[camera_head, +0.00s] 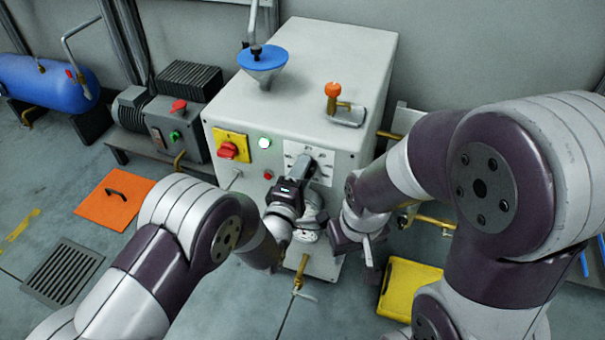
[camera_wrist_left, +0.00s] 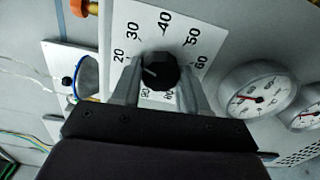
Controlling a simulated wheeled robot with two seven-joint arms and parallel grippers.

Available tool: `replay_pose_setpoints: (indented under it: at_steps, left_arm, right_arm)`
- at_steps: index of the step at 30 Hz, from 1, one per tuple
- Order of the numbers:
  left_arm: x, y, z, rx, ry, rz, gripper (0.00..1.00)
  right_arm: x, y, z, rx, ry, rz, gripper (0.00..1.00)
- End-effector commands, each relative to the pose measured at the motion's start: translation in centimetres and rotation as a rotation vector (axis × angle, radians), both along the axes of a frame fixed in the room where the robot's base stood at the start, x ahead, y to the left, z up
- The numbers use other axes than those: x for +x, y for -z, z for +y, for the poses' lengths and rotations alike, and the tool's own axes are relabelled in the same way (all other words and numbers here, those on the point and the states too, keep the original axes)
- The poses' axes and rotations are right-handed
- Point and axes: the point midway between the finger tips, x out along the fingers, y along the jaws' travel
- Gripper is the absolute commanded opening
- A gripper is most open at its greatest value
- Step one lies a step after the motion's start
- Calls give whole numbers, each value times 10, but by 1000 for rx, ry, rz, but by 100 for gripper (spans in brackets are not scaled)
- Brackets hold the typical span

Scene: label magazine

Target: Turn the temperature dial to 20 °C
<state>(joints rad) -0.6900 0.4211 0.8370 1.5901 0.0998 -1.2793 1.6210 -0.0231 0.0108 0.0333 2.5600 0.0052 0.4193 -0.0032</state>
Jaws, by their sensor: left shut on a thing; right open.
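The temperature dial (camera_wrist_left: 160,72) is a black round knob on a white scale plate (camera_wrist_left: 200,22) with printed numbers. In the left wrist view my left gripper (camera_wrist_left: 158,84) has one finger on each side of the knob and is shut on it. The white pointer line on the knob points left, roughly towards the 20 side; its exact reading is hard to tell. Numbers below the knob are partly hidden. In the head view my left gripper (camera_head: 300,166) covers the dial. My right gripper (camera_head: 368,248) is open, low beside the machine's right side, holding nothing.
The grey machine (camera_head: 320,60) carries a red switch (camera_head: 228,150) on a yellow plate, a blue funnel (camera_head: 262,58) and an orange-knobbed valve (camera_head: 333,90). Round gauges (camera_wrist_left: 256,96) sit beside the scale plate. A yellow case (camera_head: 408,286) lies on the floor.

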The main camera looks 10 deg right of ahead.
Motion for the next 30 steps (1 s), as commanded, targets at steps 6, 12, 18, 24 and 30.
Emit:
replay_pose_setpoints:
  at_steps: [6,12,18,24,30]
  left_arm:
    - [0,2,0,-137,-1,97,13]
    - [0,2,0,-234,-1,162,13]
    - [-1,3,1,-289,-2,201,13]
    - [-1,3,1,-313,-2,217,13]
    - [-1,3,1,-317,-1,220,13]
  right_arm:
    - [0,3,0,0,0,0,43]
    - [0,4,0,0,0,0,43]
    - [0,4,0,0,0,0,43]
    - [0,5,0,0,0,0,43]
    - [0,5,0,0,0,0,43]
